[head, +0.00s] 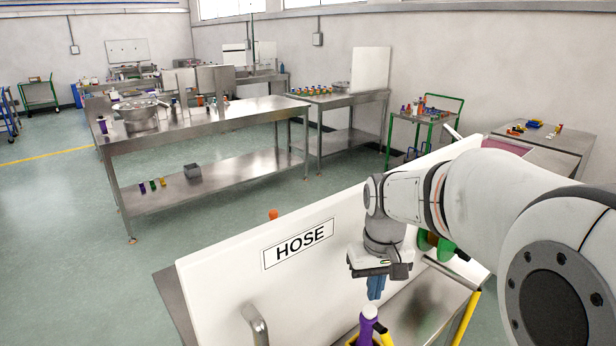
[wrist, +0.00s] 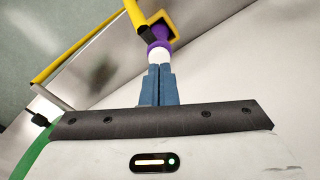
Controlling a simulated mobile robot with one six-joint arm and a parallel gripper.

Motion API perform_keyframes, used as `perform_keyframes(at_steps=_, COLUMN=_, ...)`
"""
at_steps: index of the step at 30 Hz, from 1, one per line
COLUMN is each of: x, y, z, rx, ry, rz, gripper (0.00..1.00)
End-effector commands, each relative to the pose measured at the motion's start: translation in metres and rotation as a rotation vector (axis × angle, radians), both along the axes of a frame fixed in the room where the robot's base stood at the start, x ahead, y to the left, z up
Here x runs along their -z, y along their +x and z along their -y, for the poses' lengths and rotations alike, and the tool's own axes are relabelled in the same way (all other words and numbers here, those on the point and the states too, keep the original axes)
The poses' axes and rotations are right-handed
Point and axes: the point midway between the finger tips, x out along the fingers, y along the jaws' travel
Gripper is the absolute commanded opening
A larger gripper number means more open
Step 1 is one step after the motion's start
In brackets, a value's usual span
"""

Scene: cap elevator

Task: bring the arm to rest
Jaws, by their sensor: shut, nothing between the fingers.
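My gripper (head: 376,287) hangs at the end of my white arm, above the steel surface in front of the white HOSE panel. Its blue fingers are together with nothing between them, and they also show in the wrist view (wrist: 157,85). A purple bottle with a white top (head: 368,318) stands below the fingertips in a yellow holder (head: 384,338). In the wrist view the purple and white bottle (wrist: 158,45) is just beyond the fingertips. I cannot tell the exact gap between them.
The white panel labelled HOSE (head: 296,243) stands close to the left of my gripper. A green round part (head: 437,246) is partly hidden behind my wrist. A long steel table (head: 215,125) with a metal bowl stands farther off, with open floor before it.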

Motion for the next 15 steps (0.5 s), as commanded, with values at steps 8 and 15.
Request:
perform_keyframes(at_steps=8, x=-0.017, y=-0.079, z=-0.004, rx=0.047, ry=0.003, rz=0.157, gripper=0.0)
perform_keyframes(at_steps=15, x=-0.012, y=-0.126, z=-0.006, rx=0.078, ry=0.01, rz=0.252, gripper=0.0)
